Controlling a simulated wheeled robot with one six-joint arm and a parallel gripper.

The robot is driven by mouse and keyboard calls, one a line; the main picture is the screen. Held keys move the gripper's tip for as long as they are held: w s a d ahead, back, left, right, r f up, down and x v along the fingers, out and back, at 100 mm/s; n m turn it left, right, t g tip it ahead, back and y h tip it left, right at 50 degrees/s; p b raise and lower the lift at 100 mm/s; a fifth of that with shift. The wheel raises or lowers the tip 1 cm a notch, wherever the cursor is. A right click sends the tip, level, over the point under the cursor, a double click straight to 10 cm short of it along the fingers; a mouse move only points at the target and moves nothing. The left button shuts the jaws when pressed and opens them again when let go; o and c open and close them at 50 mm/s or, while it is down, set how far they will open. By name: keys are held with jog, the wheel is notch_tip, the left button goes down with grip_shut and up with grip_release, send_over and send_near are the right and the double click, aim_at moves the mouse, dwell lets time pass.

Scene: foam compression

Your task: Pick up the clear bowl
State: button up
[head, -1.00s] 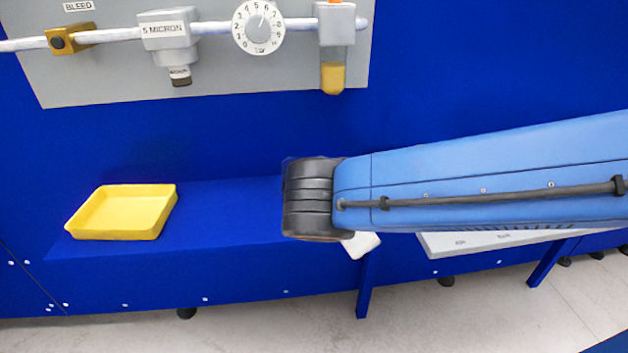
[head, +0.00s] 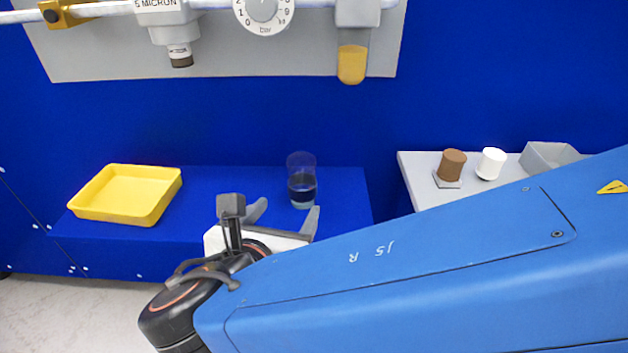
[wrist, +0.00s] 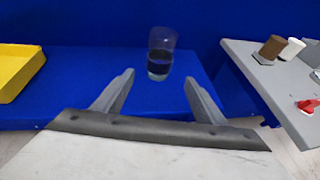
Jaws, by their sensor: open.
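The clear bowl (head: 302,180) looks like a tall see-through cup with a dark blue middle and a paler base. It stands upright on the blue bench (head: 347,205), near the back wall. In the wrist view the clear bowl (wrist: 160,55) is just beyond the gap between the fingertips. My gripper (head: 285,211) is open and empty, with its two grey fingers apart and pointing at the bowl. The fingers (wrist: 159,77) do not visibly touch it. My arm covers the bench front to the right.
A yellow tray (head: 124,194) sits on the bench to the left. A grey side table (head: 412,172) at the right bears a brown cylinder (head: 452,164), a white cylinder (head: 491,163) and a grey bin (head: 548,158). A red object (wrist: 308,106) lies there too.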

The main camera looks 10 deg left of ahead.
aim_at(306, 183)
jog(key=x, duration=1.7)
jog(key=shift+w+f, duration=0.15)
jog(key=shift+f, duration=0.05)
jog(key=c, duration=1.5)
jog(key=shift+r, duration=0.15)
